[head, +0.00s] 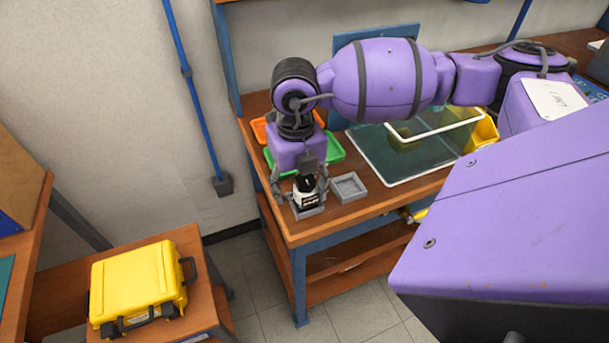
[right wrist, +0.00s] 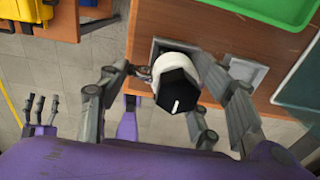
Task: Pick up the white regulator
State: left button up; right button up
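The white regulator (head: 307,197), with a black top and a dark label, stands in a small grey square tray (head: 309,212) at the table's front left corner. My right gripper (head: 302,192) is down around it, with fingers on both sides. In the right wrist view the regulator (right wrist: 163,66) lies between the spread fingers of the right gripper (right wrist: 174,78). The left-hand fingertip looks close to its side; contact is unclear. My left gripper (right wrist: 40,108) shows at the left of the right wrist view, fingers apart and empty. It is not in the head view.
A second grey tray (head: 348,187) beside it is empty. A yellow case (head: 138,283) sits on another table at lower left. Floor lies between the tables.

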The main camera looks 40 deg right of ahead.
jog(key=shift+a, duration=0.1)
jog(key=c, duration=0.7)
